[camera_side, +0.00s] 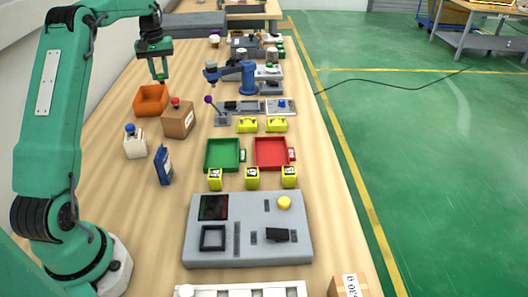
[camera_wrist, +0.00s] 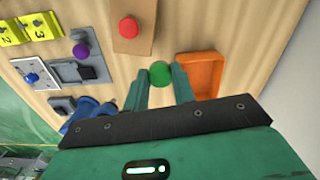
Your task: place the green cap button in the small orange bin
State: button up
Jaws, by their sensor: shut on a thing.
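My gripper (camera_side: 159,77) is raised above the far left part of the table, above and just behind the small orange bin (camera_side: 151,87). In the wrist view my gripper (camera_wrist: 160,82) is shut on the green cap button (camera_wrist: 160,71), a round green piece between the fingertips. The orange bin (camera_wrist: 218,58) shows open and empty to the right of the fingers there, so the cap is beside it in that view. In the side view the cap is too small to tell from the green fingers.
A brown box with a red button (camera_side: 178,120) stands right in front of the bin. A white bottle with a blue cap (camera_side: 134,141) and a blue box (camera_side: 164,164) stand nearer. Green (camera_side: 210,155) and red (camera_side: 258,153) trays lie mid-table. A blue device (camera_side: 248,77) stands right of the gripper.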

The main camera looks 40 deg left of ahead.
jog(key=shift+s+a, duration=0.3)
jog(key=shift+a, duration=0.2)
jog(key=shift+s+a, duration=0.25)
jog(key=shift+a, duration=0.2)
jog(key=shift+a, duration=0.1)
jog(key=s+a+f, duration=0.4)
jog(key=a+f, duration=0.3)
jog(key=a, duration=0.3)
jog(key=shift+a, duration=0.4)
jog(key=shift+f, duration=2.05)
jog(key=o, duration=1)
jog(key=shift+c, duration=0.2)
